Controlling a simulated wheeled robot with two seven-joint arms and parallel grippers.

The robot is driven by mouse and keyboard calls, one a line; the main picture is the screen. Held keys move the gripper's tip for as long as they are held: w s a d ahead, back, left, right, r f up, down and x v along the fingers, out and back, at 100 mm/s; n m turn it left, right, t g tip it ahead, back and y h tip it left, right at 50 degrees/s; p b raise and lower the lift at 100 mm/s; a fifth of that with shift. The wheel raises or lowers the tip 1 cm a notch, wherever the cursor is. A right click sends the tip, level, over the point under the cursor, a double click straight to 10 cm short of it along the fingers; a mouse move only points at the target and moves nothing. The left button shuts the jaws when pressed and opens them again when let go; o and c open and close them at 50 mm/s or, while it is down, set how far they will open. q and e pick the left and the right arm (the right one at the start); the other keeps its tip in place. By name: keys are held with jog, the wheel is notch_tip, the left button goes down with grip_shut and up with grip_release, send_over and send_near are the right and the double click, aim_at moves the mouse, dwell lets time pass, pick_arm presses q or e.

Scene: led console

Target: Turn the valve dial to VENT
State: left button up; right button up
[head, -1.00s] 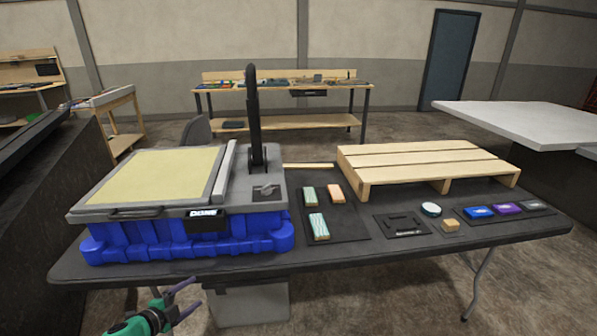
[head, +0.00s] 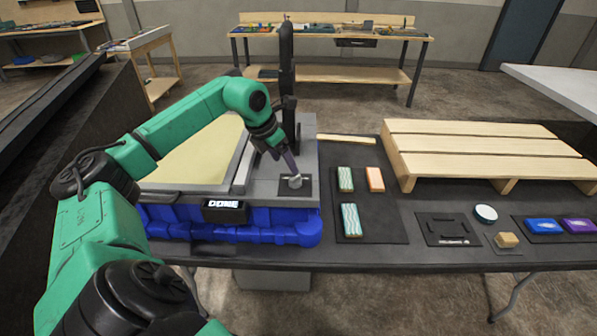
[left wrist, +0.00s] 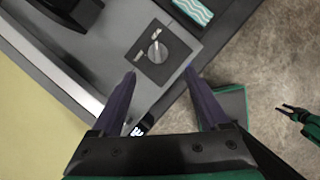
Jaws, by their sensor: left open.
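The valve dial (head: 295,183) is a small grey knob on a dark square plate, on the grey top of the blue-based console (head: 265,228). In the left wrist view the dial (left wrist: 156,51) has small white marks around it, too small to read. My left gripper (head: 290,163) is just above the dial in the head view, pointing down. In the left wrist view its two fingers (left wrist: 160,74) are spread, with the dial ahead of and between their tips. I cannot tell whether a finger touches it. My right gripper (left wrist: 293,111) shows small at the right edge.
A black upright post (head: 288,80) stands on the console behind the dial. Right of the console are a dark mat (head: 376,225) with striped and orange blocks, and a wooden pallet (head: 480,150). A sign (head: 225,211) is on the console's front.

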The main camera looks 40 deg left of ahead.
aim_at(295, 178)
pick_arm(q)
jog(key=x, duration=0.3)
jog(key=p+x, duration=0.1)
jog(key=x, duration=0.1)
jog(key=p+x, duration=0.1)
jog(key=x, duration=0.2)
jog(key=shift+w+a+f, duration=0.2)
jog(key=shift+w+a, duration=0.1)
jog(key=shift+w, duration=0.2)
jog(key=shift+d+f, duration=0.1)
jog(key=shift+f, duration=0.25)
grip_shut()
pick_arm(e)
jog(key=r, duration=0.1)
jog(key=w+r, duration=0.1)
jog(key=shift+w+a+r, duration=0.25)
jog(key=shift+a+r, duration=0.05)
jog(key=shift+a, duration=0.1)
